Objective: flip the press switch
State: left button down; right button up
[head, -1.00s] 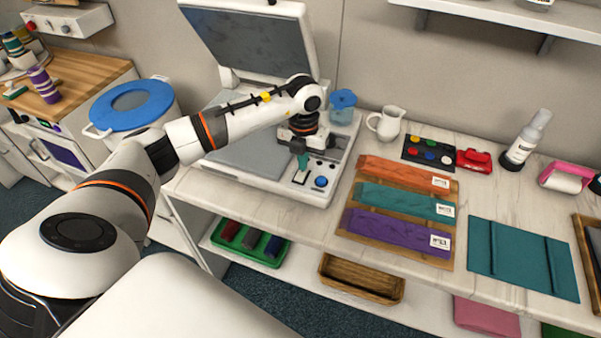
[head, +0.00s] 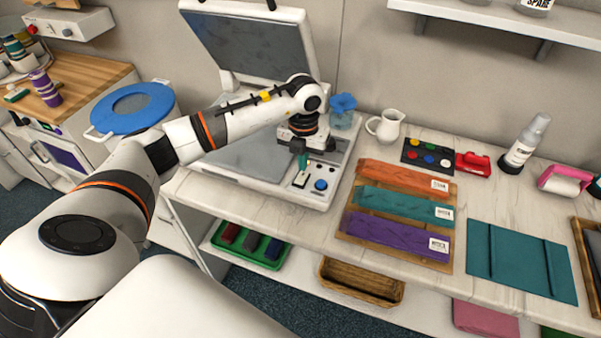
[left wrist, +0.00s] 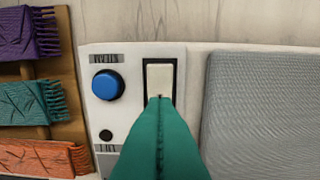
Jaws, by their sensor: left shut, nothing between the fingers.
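The heat press (head: 222,177) stands open on the counter, its upper plate raised. The press switch (head: 301,180) is a pale rocker in a black frame on the press's front right panel, beside a blue round button (head: 320,185). In the left wrist view the switch (left wrist: 160,80) is upright in the picture, with the blue button (left wrist: 107,85) to its left. My left gripper (head: 303,162) is shut and empty; its green fingertips (left wrist: 160,102) overlap the near end of the switch in the wrist view. Whether they touch it I cannot tell. My right gripper is not in view.
Orange, teal and purple folded cloths lie on a wooden board (head: 345,235) right of the press. A white jug (head: 387,126) and a blue-topped cup (head: 342,112) stand behind. The grey lower plate (left wrist: 262,120) borders the panel.

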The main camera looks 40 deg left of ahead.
aim_at(303, 174)
pick_arm(q)
notch_tip(303, 174, up, 5)
jog(key=p, duration=0.2)
jog(key=shift+p, duration=0.4)
